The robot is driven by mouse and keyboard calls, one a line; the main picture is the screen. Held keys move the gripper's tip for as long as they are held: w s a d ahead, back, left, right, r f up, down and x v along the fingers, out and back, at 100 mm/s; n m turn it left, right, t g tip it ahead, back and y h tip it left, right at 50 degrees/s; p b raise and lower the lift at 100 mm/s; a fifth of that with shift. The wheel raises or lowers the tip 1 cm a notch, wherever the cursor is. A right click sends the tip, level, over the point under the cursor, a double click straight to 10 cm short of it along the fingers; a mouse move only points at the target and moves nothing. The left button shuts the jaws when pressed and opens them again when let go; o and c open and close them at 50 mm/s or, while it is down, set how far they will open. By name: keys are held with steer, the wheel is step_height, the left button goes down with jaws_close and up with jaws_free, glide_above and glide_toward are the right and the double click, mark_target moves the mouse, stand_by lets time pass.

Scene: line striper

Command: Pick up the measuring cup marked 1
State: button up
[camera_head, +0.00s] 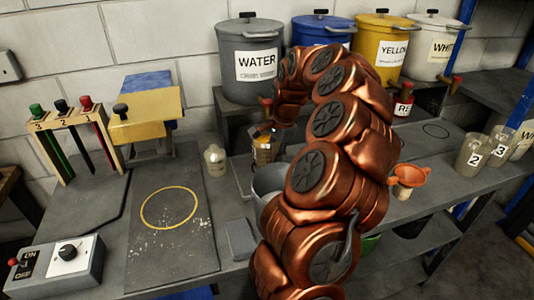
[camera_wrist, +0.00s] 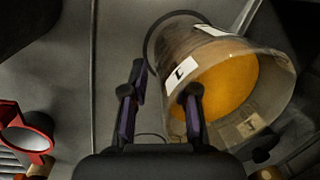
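The measuring cup (camera_wrist: 168,42) is on the right of the wrist view, clear-walled, with a white label bearing a mark like a 1 and orange liquid inside. In the head view a small cup with amber contents (camera_head: 263,152) stands under the water tank, partly hidden by my arm. My gripper (camera_wrist: 165,80) has its two dark fingers apart. The right finger overlaps the cup's near rim; the left finger is left of the cup. I cannot tell whether either touches it. In the head view my gripper is mostly hidden.
Cups marked 2 (camera_head: 473,155) and 3 (camera_head: 499,146) stand at the right. A grey bucket (camera_head: 268,184) is partly behind my arm. A small pale bottle (camera_head: 215,160) stands left of the amber cup. Lidded tanks, including the water tank (camera_head: 248,88), line the back.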

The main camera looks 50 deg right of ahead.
jaws_close()
steer(key=shift+r, duration=0.2)
stand_by(0.6)
